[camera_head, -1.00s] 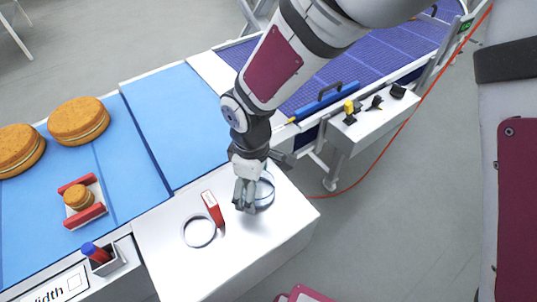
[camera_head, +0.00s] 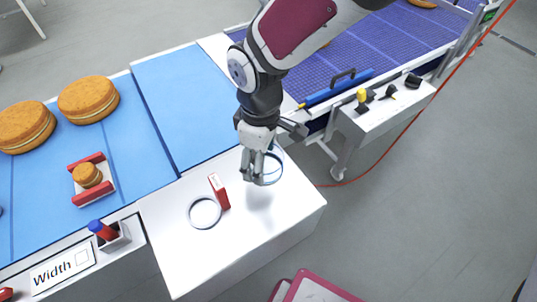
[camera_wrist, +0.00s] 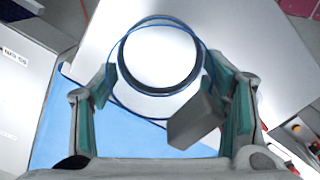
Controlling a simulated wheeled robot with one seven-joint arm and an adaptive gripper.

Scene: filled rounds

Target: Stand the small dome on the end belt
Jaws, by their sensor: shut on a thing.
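My gripper (camera_head: 260,168) is shut on a clear round thing with a dark blue rim, which I take to be the small dome (camera_head: 277,172). It is held a little above the white table (camera_head: 262,230), with a shadow below. In the wrist view the dome (camera_wrist: 160,60) is between the two fingers, and a grey block (camera_wrist: 195,122) crosses its lower right edge. A smooth light-blue belt (camera_head: 192,115) lies left of my gripper and a purple-blue mesh belt (camera_head: 395,60) lies at the back right. I cannot tell which is the end belt.
Filled rounds (camera_head: 88,99) and a small round (camera_head: 87,175) in a red-sided holder are on the left belt. A blue bar (camera_head: 338,88) with a handle edges the mesh belt; a side shelf (camera_head: 395,110) holds small parts.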

